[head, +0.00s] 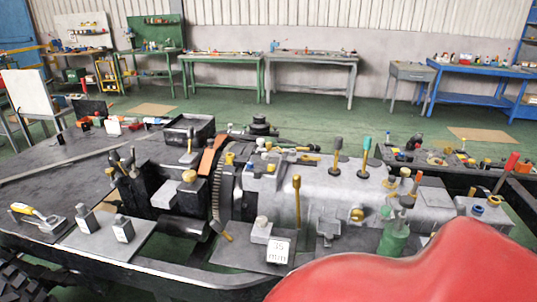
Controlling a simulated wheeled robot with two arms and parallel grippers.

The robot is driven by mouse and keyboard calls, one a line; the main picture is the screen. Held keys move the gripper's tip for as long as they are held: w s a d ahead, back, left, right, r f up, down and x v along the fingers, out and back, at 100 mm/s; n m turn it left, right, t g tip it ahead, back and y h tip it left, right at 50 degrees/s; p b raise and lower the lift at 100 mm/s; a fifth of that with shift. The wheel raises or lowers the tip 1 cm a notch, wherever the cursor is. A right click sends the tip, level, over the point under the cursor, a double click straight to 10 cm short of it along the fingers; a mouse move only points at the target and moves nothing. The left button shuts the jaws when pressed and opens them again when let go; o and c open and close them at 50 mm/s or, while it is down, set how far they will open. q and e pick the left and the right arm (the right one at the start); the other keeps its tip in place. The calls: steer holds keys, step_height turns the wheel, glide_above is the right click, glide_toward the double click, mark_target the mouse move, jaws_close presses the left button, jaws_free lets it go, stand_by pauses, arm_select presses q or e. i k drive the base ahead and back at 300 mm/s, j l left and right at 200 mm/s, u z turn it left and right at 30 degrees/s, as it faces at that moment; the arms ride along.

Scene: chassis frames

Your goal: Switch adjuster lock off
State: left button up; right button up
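A black chassis frame (165,269) carries grey and black machinery with many levers, knobs and switches. I cannot tell for certain which of them is the adjuster lock. A yellow-handled lever device (37,214) sits on a plate at the left. Small grey switch boxes (123,229) stand on a light plate near it. Neither of my grippers shows.
A large, smooth red shape fills the lower right and hides part of the chassis; I cannot tell what it is. Green workbenches (222,57), a grey bench (313,58) and a blue bench (478,69) line the back wall. Green floor between is mostly clear.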

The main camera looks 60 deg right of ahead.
mark_target(216, 225)
steer(key=z, duration=1.4)
steer(key=j, duration=0.4)
steer(key=i+j+u, duration=0.1)
steer(key=j, duration=0.3)
steer(key=i+j, duration=0.15)
steer(key=j, duration=0.2)
steer(key=u, duration=0.05)
